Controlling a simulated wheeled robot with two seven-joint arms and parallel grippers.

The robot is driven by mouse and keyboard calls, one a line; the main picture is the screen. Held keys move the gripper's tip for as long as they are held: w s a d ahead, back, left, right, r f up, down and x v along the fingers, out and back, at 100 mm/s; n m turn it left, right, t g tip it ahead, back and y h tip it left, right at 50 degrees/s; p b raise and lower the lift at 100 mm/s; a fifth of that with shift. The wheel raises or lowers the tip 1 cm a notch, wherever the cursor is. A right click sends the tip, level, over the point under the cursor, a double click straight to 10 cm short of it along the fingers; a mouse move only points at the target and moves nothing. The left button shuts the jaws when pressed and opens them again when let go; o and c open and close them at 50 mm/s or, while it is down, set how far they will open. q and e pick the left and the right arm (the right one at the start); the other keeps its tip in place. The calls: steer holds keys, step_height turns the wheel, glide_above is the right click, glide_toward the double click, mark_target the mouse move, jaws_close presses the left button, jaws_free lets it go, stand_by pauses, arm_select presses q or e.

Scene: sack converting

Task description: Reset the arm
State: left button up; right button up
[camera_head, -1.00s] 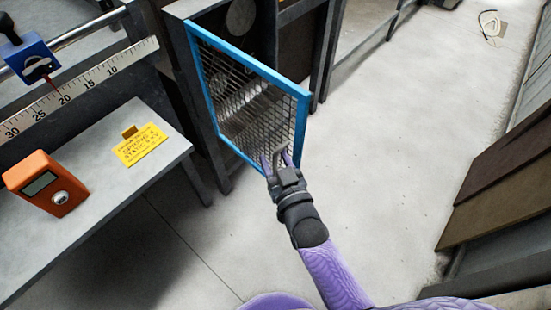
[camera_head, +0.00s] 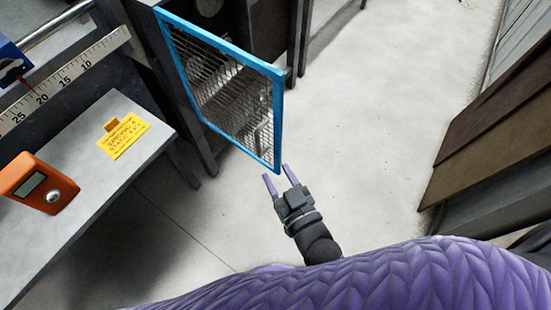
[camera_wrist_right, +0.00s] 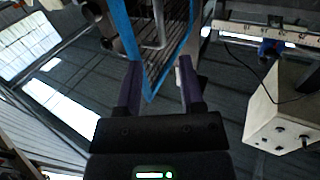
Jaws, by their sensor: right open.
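My right gripper (camera_head: 278,177) is open and empty in the head view, just below the bottom right corner of a blue-framed mesh guard door (camera_head: 277,125). The guard stands swung out from a dark machine. In the right wrist view my right gripper (camera_wrist_right: 160,85) shows two spread purple fingers, with the blue frame (camera_wrist_right: 122,30) and mesh beyond them. My purple right arm crosses the bottom of the head view. My left gripper is not in view.
A grey bench (camera_head: 75,195) at left carries an orange meter (camera_head: 38,185) and a yellow sign (camera_head: 124,136). A ruler scale (camera_head: 70,75) runs behind it. Brown and dark panels (camera_head: 490,150) stand at right. The floor (camera_head: 370,130) between is clear.

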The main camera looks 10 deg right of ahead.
steer(key=s+d+f+g+h, duration=0.2)
steer(key=s+d+f+g, duration=0.2)
steer(key=s+f+g, duration=0.5)
steer(key=s+d+f+g+h, duration=0.1)
steer(key=s+d+f+g, duration=0.2)
steer(key=s+f, duration=0.8)
steer(key=s+d+f+g+h, duration=0.2)
steer(key=s+d+f+g, duration=0.3)
steer(key=s, duration=0.5)
steer(key=shift+s+d+f+g, duration=0.35)
steer(key=shift+d+f, duration=0.15)
steer(key=shift+f, duration=0.1)
